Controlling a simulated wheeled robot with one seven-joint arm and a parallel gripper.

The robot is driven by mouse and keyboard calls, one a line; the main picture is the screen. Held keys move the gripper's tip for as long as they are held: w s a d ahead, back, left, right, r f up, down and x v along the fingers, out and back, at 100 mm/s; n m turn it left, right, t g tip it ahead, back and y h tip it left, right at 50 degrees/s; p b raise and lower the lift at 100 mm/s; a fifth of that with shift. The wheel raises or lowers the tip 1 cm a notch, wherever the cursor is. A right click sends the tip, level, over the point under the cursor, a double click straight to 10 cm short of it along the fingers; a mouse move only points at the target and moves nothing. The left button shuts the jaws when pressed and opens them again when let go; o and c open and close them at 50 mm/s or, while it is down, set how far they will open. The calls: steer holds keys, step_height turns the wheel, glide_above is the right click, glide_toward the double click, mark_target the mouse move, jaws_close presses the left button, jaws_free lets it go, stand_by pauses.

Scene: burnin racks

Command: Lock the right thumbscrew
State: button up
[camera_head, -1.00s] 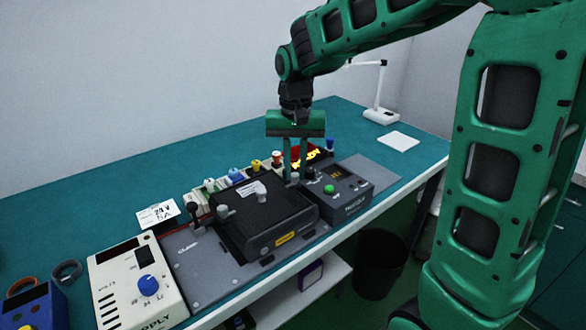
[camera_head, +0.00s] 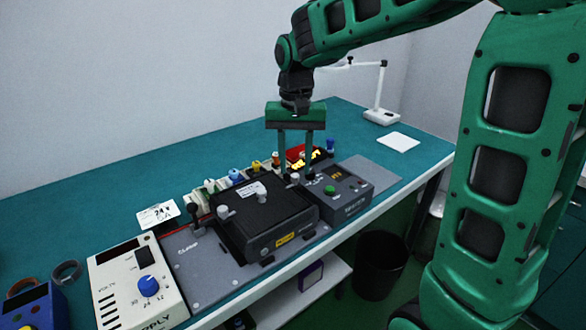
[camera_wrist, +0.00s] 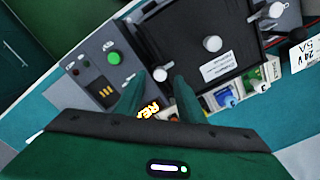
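The right thumbscrew (camera_head: 295,178) is a small grey knob at the right rear of the black unit (camera_head: 262,218). It also shows in the wrist view (camera_wrist: 160,74). My gripper (camera_head: 295,174) is open and points down over this knob, with a finger to each side in the picture. In the wrist view my gripper (camera_wrist: 157,82) also has the knob between its fingertips, with gaps. I cannot tell whether the tips are above the knob or around it. Another grey knob (camera_head: 225,212) stands at the left, and one (camera_head: 262,198) on the unit's top.
A dark control box (camera_head: 343,203) with a green button stands close on the right. Several coloured connectors (camera_head: 234,175) line the back, near a red display (camera_head: 300,153). A black-tipped lever (camera_head: 194,211) and a white power supply (camera_head: 130,292) are at the left.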

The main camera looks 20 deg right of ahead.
mark_target(295, 174)
step_height(295, 174, up, 9)
stand_by(0.3)
steer(key=shift+f, duration=0.15)
steer(key=s+d+f, duration=0.4)
steer(key=s+d, duration=0.1)
steer(key=s, duration=0.4)
steer(key=s+d+f+m, duration=0.1)
steer(key=s+d+f, duration=0.3)
steer(key=s, duration=0.5)
steer(key=s+d+f, duration=0.4)
steer(key=s+d, duration=0.3)
steer(key=s, duration=0.2)
steer(key=shift+s+d+f+m, duration=0.3)
steer(key=shift+f, duration=0.05)
